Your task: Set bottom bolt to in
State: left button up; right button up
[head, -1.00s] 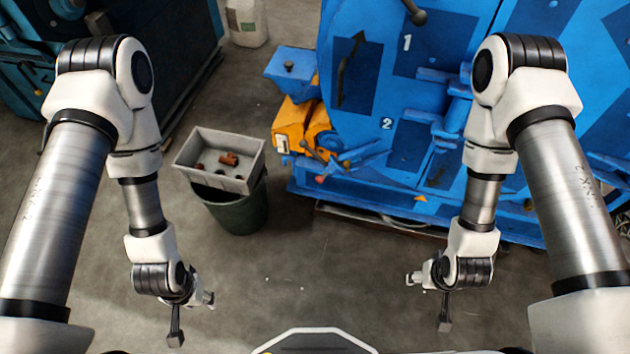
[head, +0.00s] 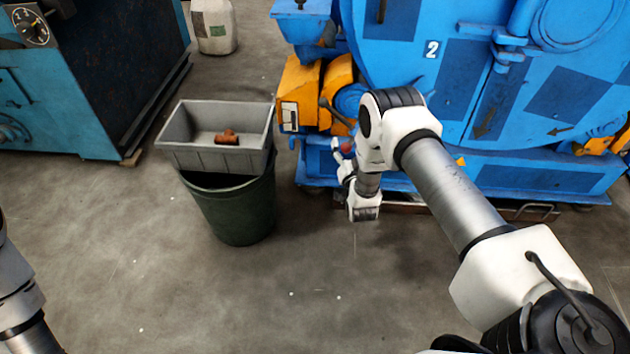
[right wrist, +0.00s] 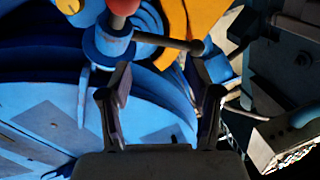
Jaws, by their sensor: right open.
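A dark rod with a ball knob (right wrist: 178,42) sticks out of a round blue fitting (right wrist: 108,42) on the lower front of the blue machine. A red knob (right wrist: 122,5) sits above that fitting. I cannot tell for sure which of these parts is the bottom bolt. The rod also shows in the head view (head: 335,112). My right gripper (right wrist: 160,78) is open and empty. Its fingers point at the rod, which crosses just beyond the fingertips. In the head view my right gripper (head: 343,155) is partly hidden by its wrist. My left gripper is out of view.
The blue machine (head: 560,90) fills the back right, with orange housings (head: 298,85) on its left. A grey bin with brown pieces (head: 195,157) rests on a green barrel (head: 238,215) to the left. The floor in front is clear.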

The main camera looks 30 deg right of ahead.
aim_at(347, 152)
notch_tip(347, 152, down, 8)
jog(key=d+b, duration=0.1)
jog(key=b, duration=0.2)
jog(key=b+x, duration=0.1)
jog(key=x, duration=0.1)
jog(key=b+x, duration=0.2)
jog(key=x, duration=0.1)
jog(key=shift+w+d+r, duration=0.25)
jog(key=shift+d, duration=0.15)
jog(key=shift+w+d+r, duration=0.15)
jog(key=shift+w, duration=0.3)
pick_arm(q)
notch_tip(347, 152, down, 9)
pick_arm(e)
grip_shut()
